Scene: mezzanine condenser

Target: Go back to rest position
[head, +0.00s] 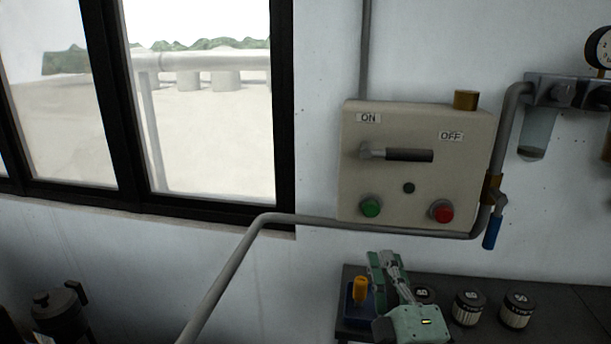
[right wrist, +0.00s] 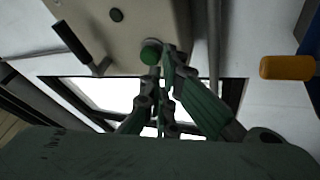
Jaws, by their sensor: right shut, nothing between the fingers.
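My right gripper (head: 380,256) shows in the head view below the control box, in front of the dark bench. It is shut and holds nothing. In the right wrist view its green fingers (right wrist: 161,82) come together, and the green button (right wrist: 150,55) appears just beyond their tips. The control box (head: 420,185) is on the wall, with a lever (head: 408,155) lying horizontal between the ON and OFF labels. The green button also shows in the head view (head: 370,207), left of a red button (head: 442,211). My left gripper is not in view.
A dark bench (head: 570,300) carries several dark-lidded jars and an orange-handled object (head: 360,290) close to my right gripper. A grey pipe (head: 225,275) runs along the wall below the window. A blue-handled valve (head: 492,232) hangs right of the box.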

